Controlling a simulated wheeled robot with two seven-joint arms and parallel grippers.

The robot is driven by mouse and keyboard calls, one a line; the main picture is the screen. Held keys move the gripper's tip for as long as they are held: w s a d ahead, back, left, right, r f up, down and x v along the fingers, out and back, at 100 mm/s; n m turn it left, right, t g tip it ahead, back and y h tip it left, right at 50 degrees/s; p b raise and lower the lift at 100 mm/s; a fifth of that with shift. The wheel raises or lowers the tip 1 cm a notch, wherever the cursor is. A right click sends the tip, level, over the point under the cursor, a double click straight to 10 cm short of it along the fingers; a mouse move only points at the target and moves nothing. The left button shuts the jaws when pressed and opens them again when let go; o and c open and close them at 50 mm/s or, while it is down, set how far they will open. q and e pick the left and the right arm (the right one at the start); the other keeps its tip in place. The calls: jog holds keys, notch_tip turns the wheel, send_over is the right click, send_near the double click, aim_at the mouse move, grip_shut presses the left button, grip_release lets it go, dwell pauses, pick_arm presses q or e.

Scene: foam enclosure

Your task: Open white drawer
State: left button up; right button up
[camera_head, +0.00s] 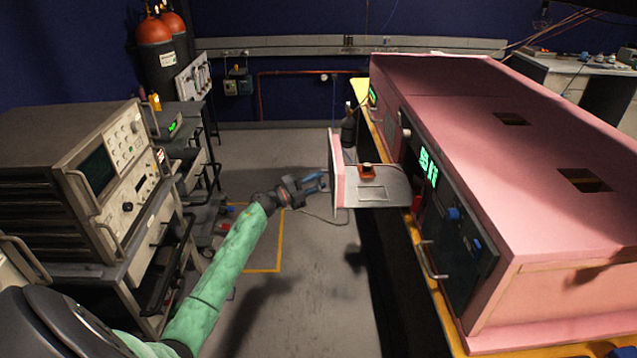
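The drawer sticks out from the left side of the pink foam enclosure (500,120), with its grey tray (385,196) showing. Its front panel (337,170) is pale pinkish white and stands upright at the tray's left end. A small red-orange item (367,171) with a dark top sits on the tray. My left gripper (318,182) has blue fingers that look parted, just left of the front panel. I see nothing between the fingers. Contact with the panel cannot be told. My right gripper is not in view.
A dark instrument panel (455,235) with a metal handle (431,262) faces the aisle below the drawer. An instrument rack (90,180) stands at left. Gas cylinders (160,50) stand at the back. Grey floor (310,260) lies clear between.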

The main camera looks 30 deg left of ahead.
pick_arm(q)
jog(key=v, duration=0.7)
jog(key=shift+b, duration=0.3)
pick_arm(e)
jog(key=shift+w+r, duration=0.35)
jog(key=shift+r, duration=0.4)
pick_arm(q)
jog(key=shift+f, duration=0.1)
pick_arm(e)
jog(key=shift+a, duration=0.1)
